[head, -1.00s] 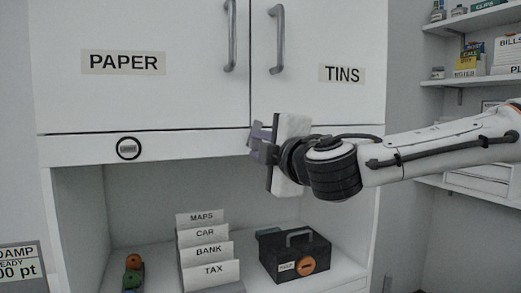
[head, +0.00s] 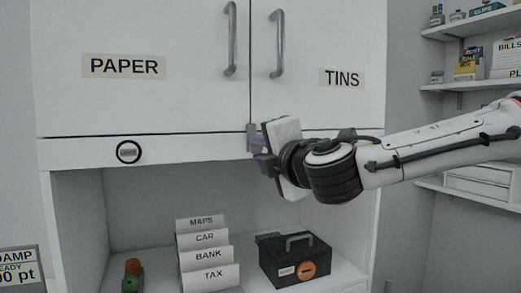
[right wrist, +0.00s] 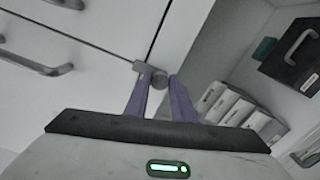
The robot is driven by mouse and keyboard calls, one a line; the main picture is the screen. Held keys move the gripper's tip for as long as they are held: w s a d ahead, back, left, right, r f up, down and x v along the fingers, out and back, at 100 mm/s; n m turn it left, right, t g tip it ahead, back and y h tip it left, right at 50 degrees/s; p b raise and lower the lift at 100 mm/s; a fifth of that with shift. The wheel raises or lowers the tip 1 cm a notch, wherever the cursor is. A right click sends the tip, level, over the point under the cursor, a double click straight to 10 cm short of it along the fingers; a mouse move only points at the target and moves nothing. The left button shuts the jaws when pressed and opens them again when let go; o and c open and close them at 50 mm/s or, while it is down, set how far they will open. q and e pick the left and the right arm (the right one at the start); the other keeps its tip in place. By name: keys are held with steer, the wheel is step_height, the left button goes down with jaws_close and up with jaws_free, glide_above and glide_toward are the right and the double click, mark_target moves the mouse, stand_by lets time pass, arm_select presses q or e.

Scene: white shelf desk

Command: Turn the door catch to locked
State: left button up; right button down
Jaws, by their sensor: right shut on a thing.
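The white cabinet has two closed doors, PAPER (head: 180,95) on the left and TINS (head: 318,100) on the right. The small grey door catch (right wrist: 157,77) is at the lower end of the gap between the doors, on the rail below them. My right gripper (head: 254,138) is at this catch. In the right wrist view its two purple fingers (right wrist: 161,90) close around the catch's round knob. In the head view the gripper body is tilted and largely hides the catch, so its exact angle is hard to read. My left gripper is not in view.
A round black-ringed fitting (head: 129,152) sits on the rail at left. Below, the open compartment holds file cards (head: 208,255), a black box (head: 296,262) with an orange disc, and a small green-and-orange item (head: 132,275). Two door handles (head: 230,40) hang above.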

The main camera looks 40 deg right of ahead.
steer(key=c, duration=1.5)
jaws_free()
steer(key=v, duration=1)
steer(key=shift+s+b, duration=0.15)
steer(key=shift+b, duration=0.15)
